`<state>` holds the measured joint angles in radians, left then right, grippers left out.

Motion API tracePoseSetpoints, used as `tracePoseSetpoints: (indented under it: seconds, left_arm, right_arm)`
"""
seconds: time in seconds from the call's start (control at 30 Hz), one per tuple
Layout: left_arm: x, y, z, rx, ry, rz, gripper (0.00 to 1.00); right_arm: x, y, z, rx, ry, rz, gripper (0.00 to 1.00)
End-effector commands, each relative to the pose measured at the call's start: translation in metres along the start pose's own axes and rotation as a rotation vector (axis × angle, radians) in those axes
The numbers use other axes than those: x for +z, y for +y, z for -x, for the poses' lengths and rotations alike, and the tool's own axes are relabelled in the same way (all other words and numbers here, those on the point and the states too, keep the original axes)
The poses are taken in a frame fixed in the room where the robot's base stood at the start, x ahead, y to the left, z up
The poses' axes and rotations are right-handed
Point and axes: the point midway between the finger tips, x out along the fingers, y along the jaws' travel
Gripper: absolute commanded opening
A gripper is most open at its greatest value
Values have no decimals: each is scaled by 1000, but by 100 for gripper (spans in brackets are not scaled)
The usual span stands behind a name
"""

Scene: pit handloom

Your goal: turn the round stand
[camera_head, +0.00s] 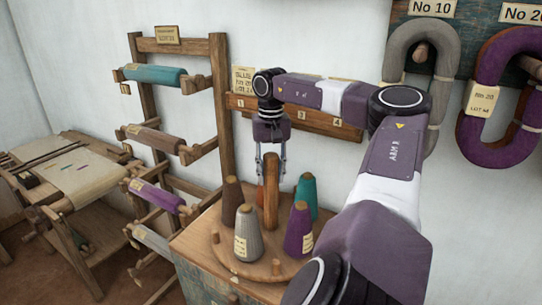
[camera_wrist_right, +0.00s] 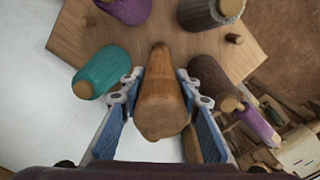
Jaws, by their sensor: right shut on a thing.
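The round stand (camera_head: 256,270) is a wooden disc with a tall centre post (camera_head: 271,205) and short pegs. Cones stand around the post: brown (camera_head: 232,195), grey (camera_head: 246,232), purple (camera_head: 298,230) and teal (camera_head: 306,192). A reddish-orange thing shows partly behind the post. My right gripper (camera_head: 271,160) points down over the stand and is shut on the upper part of the post. In the right wrist view the post (camera_wrist_right: 161,95) stands between the two fingers, with the teal cone (camera_wrist_right: 102,72) left and the brown cone (camera_wrist_right: 212,80) right. My left gripper is not in view.
The stand sits on a wooden chest (camera_head: 205,255). A rack with teal (camera_head: 155,75), brown and purple rolls stands at left, beside a low wooden frame with cloth (camera_head: 70,170). Grey (camera_head: 405,75) and purple yarn hanks hang on the wall at right.

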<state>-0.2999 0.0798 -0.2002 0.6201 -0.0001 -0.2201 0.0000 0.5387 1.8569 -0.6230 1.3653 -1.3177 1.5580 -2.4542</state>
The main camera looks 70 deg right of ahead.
Motion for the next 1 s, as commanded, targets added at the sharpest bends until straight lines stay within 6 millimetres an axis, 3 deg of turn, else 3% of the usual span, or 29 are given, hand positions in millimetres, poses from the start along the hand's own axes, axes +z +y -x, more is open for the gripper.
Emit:
tracePoseSetpoints:
  seconds: [0.63,0.67,0.7,0.8,1.0]
  left_arm:
    - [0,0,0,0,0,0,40]
    - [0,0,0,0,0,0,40]
    - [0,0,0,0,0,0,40]
    - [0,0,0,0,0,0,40]
    - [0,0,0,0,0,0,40]
  right_arm:
    - [-2,0,3,-2,8,23,0]
    - [-2,0,3,-2,8,23,34]
    - [-2,0,3,-2,8,23,38]
    - [-1,0,2,-1,5,24,48]
    - [-1,0,1,-1,2,24,48]
